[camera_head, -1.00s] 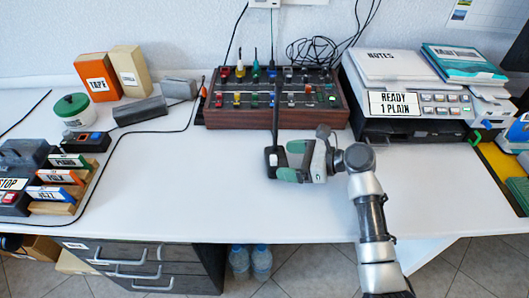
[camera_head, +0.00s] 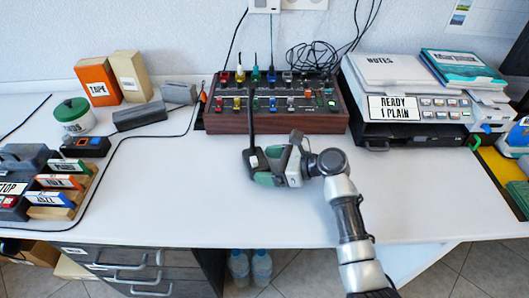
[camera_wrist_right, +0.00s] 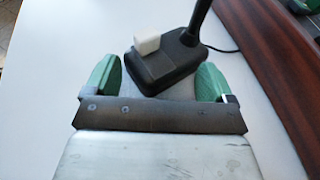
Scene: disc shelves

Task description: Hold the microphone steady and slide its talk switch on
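The microphone is black, with a flat base (camera_head: 255,161) on the white desk and a thin upright neck (camera_head: 251,112) in front of the mixer. In the right wrist view its base (camera_wrist_right: 160,68) sits at an angle and carries a pale block-shaped switch (camera_wrist_right: 147,43). My right gripper (camera_head: 266,166) is at the base's right side in the head view. In the right wrist view its green fingers (camera_wrist_right: 157,77) are apart, with the near corner of the base between their tips. I cannot tell whether either finger touches it. My left gripper is not in view.
The mixer (camera_head: 228,123) stands behind the microphone. A printer (camera_head: 410,131) is at the right, with books on top. The desk front (camera_head: 180,215) is clear.

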